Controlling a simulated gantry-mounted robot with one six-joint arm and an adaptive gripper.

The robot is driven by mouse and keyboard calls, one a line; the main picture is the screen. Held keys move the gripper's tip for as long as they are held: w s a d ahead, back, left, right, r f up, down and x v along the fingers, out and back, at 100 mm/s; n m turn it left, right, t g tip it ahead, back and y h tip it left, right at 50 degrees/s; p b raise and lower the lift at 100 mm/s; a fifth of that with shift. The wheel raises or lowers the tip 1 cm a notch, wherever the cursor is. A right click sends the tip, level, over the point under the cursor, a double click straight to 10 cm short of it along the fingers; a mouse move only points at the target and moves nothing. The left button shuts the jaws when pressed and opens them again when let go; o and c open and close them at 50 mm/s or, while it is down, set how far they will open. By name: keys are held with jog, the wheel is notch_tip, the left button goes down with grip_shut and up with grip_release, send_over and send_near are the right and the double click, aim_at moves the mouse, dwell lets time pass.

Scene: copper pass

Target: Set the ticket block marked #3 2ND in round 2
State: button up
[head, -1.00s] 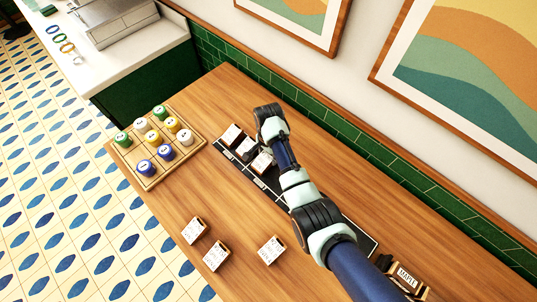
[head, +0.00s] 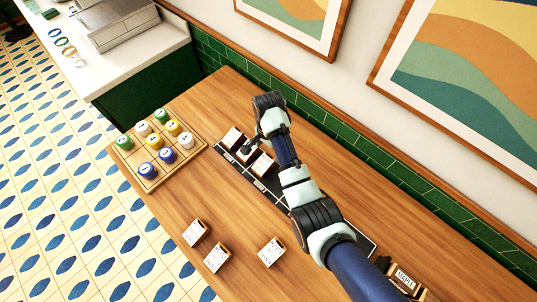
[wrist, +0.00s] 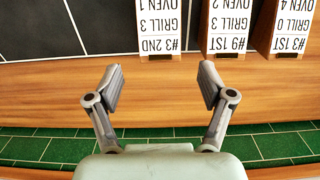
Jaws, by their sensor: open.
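The ticket block marked #3 2ND (wrist: 159,28) stands at the left end of a row of three on the black board (wrist: 95,25) in the wrist view. In the head view it appears to be the nearest block of the row (head: 262,164). My gripper (wrist: 161,85) is open and empty, its fingertips apart on the wall side of this block, with clear wood between them. In the head view, the gripper (head: 255,147) is partly hidden by my own arm. The board carries ROUND 1 and ROUND 2 labels; which section holds the block is hard to tell.
Blocks #9 1ST (wrist: 228,25) and #3 1ST (wrist: 287,28) stand beside it. Three loose blocks (head: 194,232) (head: 216,257) (head: 271,250) lie on the front table. A wooden tray of coloured pieces (head: 148,184) is left. The tiled wall (head: 345,150) is close behind.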

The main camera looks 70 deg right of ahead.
aim_at(268, 157)
notch_tip(268, 157, up, 6)
jog(key=shift+f, duration=0.1)
dwell(0.4)
jog(key=w+a+r+n+t+h, duration=0.1)
jog(key=w+a+r+n+t, duration=0.2)
jog(key=w+a+n, duration=0.5)
jog(key=w+a+r+n+t+h, duration=0.25)
jog(key=w+a, duration=0.25)
jog(key=a, duration=0.8)
jog(key=s+a+r+n+t+y, duration=0.1)
jog(key=s+a+r+n+t, duration=0.1)
jog(key=a+r+n, duration=0.4)
jog(key=s+a+r+n+t+y, duration=0.2)
jog(key=a+r+n+t, duration=0.3)
jog(key=a, duration=0.9)
jog(key=shift+s+r+n, duration=0.45)
jog(key=shift+r, duration=0.3)
jog(key=shift+y, duration=0.25)
